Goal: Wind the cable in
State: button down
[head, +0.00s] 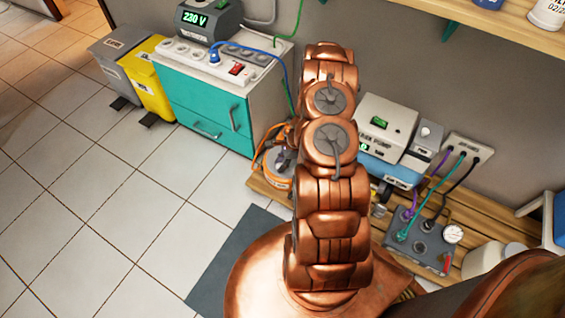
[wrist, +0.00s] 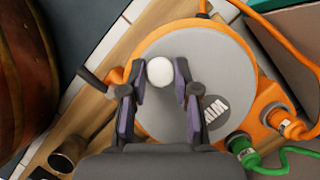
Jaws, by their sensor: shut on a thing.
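The cable reel (wrist: 215,60) is orange with a round grey disc face and dark lettering. It fills the middle of the wrist view, and its orange rim (head: 277,182) shows in the head view beside my arm. A white round knob (wrist: 160,70) stands on the disc. My gripper (wrist: 161,84) is over the disc with its two fingers shut on the knob, one on each side. Orange cable (wrist: 282,42) runs off around the reel's right side. An orange plug (wrist: 292,126) and a green plug (wrist: 243,148) sit at its edge. My arm hides much of the reel in the head view.
The reel stands on a low wooden board (head: 263,190) by a teal cabinet (head: 205,105) carrying a power strip (head: 215,60). Boxed devices (head: 392,125) and a grey unit with hoses (head: 420,240) are to the right. Tiled floor (head: 90,210) at left is clear.

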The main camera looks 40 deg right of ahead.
dwell(0.3)
jog(key=c, duration=0.9)
grip_release()
jog(key=shift+o, duration=0.2)
jog(key=shift+r, duration=0.1)
jog(key=v, duration=1.1)
jog(key=shift+d+r, duration=0.25)
jog(key=shift+r, duration=0.1)
